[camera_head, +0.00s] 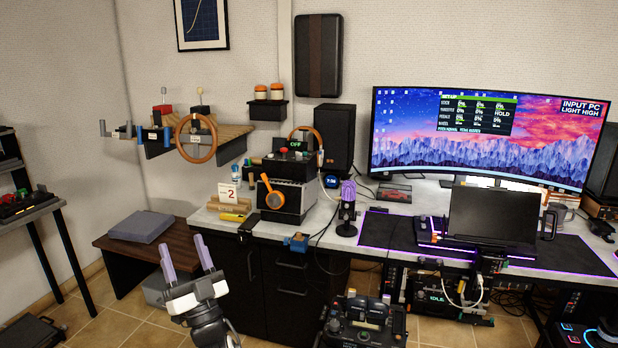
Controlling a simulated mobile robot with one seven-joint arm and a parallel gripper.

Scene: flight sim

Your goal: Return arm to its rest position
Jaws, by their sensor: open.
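My gripper (187,257) shows at the lower left of the head view, pointing up. Its two pale purple fingers stand apart with nothing between them. The fingers look clear of both, though the exact distance is hard to tell. My arm below the gripper runs off the bottom edge of the picture.
A light desk holds a wide curved monitor (490,135), a microphone (347,207) and an amplifier-like box (287,200). A wall shelf carries a steering wheel (196,138). A control console (362,320) stands at the bottom centre.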

